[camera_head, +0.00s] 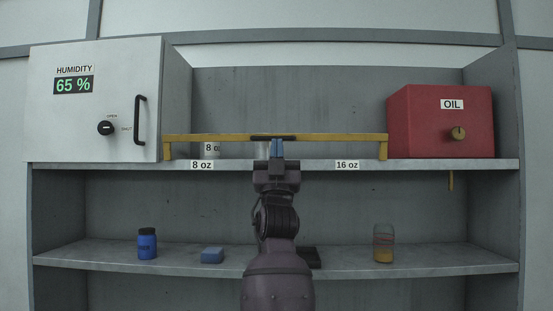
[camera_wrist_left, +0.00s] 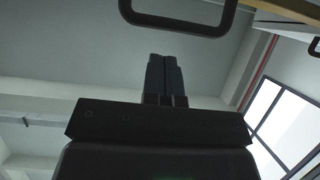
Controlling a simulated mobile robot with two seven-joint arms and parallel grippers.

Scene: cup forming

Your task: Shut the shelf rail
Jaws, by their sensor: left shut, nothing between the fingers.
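The yellow shelf rail (camera_head: 215,138) runs level across the front of the upper shelf, with a short upright at each end. Its dark handle (camera_head: 262,137) is at the middle; the handle loop also shows at the top of the left wrist view (camera_wrist_left: 180,24), with part of the yellow rail (camera_wrist_left: 290,10) at upper right. My left gripper (camera_head: 277,141) is shut and empty, its fingers pointing up at the handle and overlapping it in the head view. In the wrist view the fingertips (camera_wrist_left: 164,57) show apart from the loop. My right gripper is out of view.
Behind the rail stand pale cups (camera_head: 210,149) near the 8 oz label, partly hidden. A white humidity cabinet (camera_head: 95,130) is at left, a red oil box (camera_head: 420,125) at right. The lower shelf (camera_head: 330,262) holds a blue jar (camera_head: 147,244), blue block (camera_head: 212,255) and glass jar (camera_head: 383,245).

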